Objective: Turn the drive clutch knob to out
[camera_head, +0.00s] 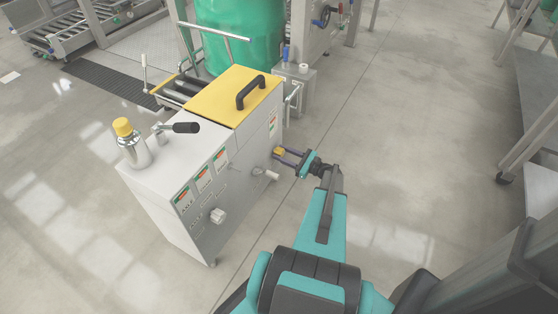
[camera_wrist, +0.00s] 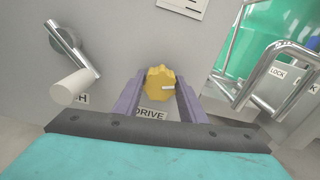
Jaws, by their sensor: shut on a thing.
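The drive clutch knob is a yellow lobed knob (camera_wrist: 160,83) with a white pointer mark, on the grey face of the machine cabinet, above a label reading "DRIVE" (camera_wrist: 151,114). In the wrist view its white mark points right. My gripper (camera_wrist: 161,88) has its two purple fingers on either side of the knob and is shut on it. In the head view my gripper (camera_head: 280,155) reaches the right side of the cabinet (camera_head: 165,195), with the yellow knob (camera_head: 279,151) between its fingertips. Any "out" marking cannot be made out.
A lever with a white cylindrical grip (camera_wrist: 74,87) stands out left of the knob. Bent metal handles (camera_wrist: 275,65) are at the right, near a "LOCK" label (camera_wrist: 278,73).

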